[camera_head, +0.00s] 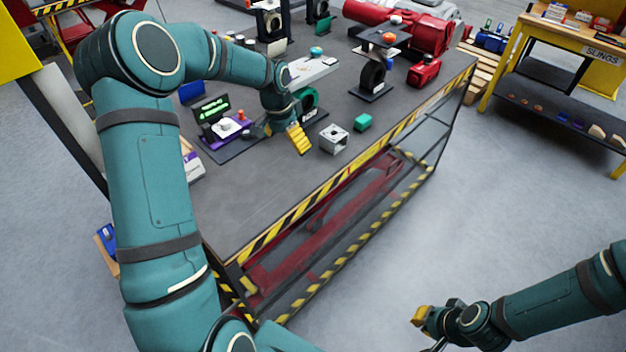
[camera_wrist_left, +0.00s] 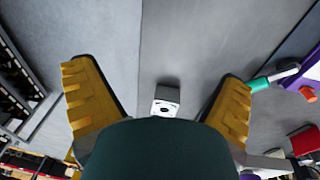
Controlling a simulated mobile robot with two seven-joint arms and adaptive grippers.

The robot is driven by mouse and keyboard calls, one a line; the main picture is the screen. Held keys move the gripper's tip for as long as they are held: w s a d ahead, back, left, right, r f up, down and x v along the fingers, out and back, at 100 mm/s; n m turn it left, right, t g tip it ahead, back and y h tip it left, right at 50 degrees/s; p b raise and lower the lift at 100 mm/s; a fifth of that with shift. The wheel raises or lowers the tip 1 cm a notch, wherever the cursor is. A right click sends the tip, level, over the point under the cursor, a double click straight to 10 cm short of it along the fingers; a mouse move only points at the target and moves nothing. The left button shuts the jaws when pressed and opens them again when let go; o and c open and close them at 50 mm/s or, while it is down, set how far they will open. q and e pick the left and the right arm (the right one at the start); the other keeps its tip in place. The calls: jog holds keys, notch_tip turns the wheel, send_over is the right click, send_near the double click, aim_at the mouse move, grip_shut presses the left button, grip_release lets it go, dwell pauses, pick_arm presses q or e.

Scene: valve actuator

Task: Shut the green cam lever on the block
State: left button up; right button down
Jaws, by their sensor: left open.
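My left gripper (camera_head: 280,134) is low over the workbench (camera_head: 235,195), its yellow fingers spread with nothing between them touching. In the left wrist view its fingers (camera_wrist_left: 158,92) stand wide apart, with a pale grey block (camera_wrist_left: 166,101) beyond the gap. In the head view a grey block (camera_head: 333,139) stands just right of the gripper. A green lever-like piece (camera_wrist_left: 259,84) with a pale bar lies beyond the right finger, beside a purple base. I cannot tell whether it is the cam lever. My right gripper (camera_head: 424,318) hangs off the bench; its jaws are unclear.
The purple fixture (camera_head: 228,130) with a red knob is left of my left gripper. A black stand (camera_head: 372,76) and a red machine (camera_head: 418,35) are farther back. The bench's front left is clear.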

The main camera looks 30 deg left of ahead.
pick_arm(q)
jog(key=s+d+f+h+b, duration=0.1)
jog(key=d+f, duration=0.6)
jog(key=d, duration=0.1)
jog(key=shift+s, duration=0.4)
pick_arm(e)
jog(key=shift+s+d+f, duration=0.45)
jog(key=shift+s+f, duration=0.05)
jog(key=shift+f, duration=0.3)
